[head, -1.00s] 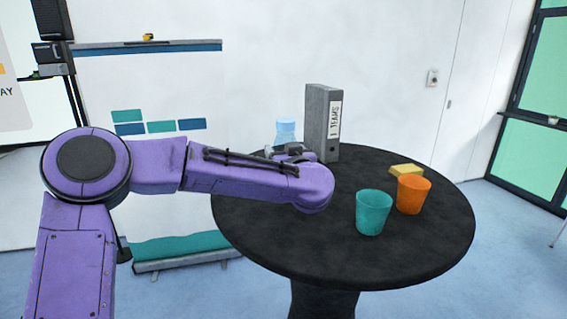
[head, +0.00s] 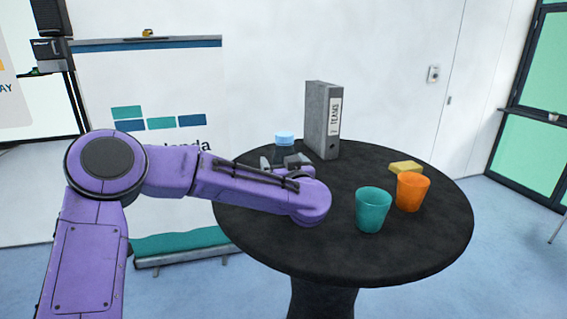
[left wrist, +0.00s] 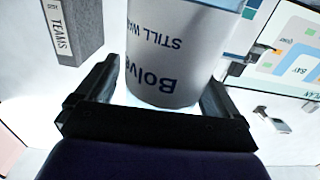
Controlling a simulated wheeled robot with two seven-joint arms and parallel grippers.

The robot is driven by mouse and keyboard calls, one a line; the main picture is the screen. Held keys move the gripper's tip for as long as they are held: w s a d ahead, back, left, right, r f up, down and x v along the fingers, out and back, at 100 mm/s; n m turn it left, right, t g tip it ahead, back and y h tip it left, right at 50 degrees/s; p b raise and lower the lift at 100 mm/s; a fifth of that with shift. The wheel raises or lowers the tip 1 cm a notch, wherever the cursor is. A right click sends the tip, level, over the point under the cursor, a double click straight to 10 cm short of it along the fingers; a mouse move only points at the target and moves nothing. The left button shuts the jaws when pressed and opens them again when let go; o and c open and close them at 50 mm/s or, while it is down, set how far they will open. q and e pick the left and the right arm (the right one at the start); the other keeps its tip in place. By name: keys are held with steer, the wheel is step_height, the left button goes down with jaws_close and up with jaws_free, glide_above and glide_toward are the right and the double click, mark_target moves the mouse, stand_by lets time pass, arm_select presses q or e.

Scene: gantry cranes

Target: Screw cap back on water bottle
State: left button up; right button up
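The water bottle (left wrist: 165,60) fills the middle of the left wrist view, with a grey-white label and dark lettering. My left gripper (left wrist: 160,92) has a finger on each side of it and appears shut on it. In the head view the bottle's pale blue upper part (head: 285,137) shows at the back left of the black round table (head: 420,245). Part of my left gripper (head: 285,162) shows just below it, behind my purple forearm. The bottle's base is hidden. I cannot make out a separate cap. My right gripper is not in view.
A grey binder (head: 322,120) marked TEAMS stands right of the bottle; it also shows in the left wrist view (left wrist: 75,30). A teal cup (head: 373,210), an orange cup (head: 412,191) and a yellow block (head: 405,167) stand further right. The table's front is clear.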

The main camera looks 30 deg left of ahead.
arm_select(q)
steer(key=b+v, duration=0.3)
steer(key=v, duration=0.9)
steer(key=shift+r+b, duration=0.2)
steer(key=shift+b, duration=0.2)
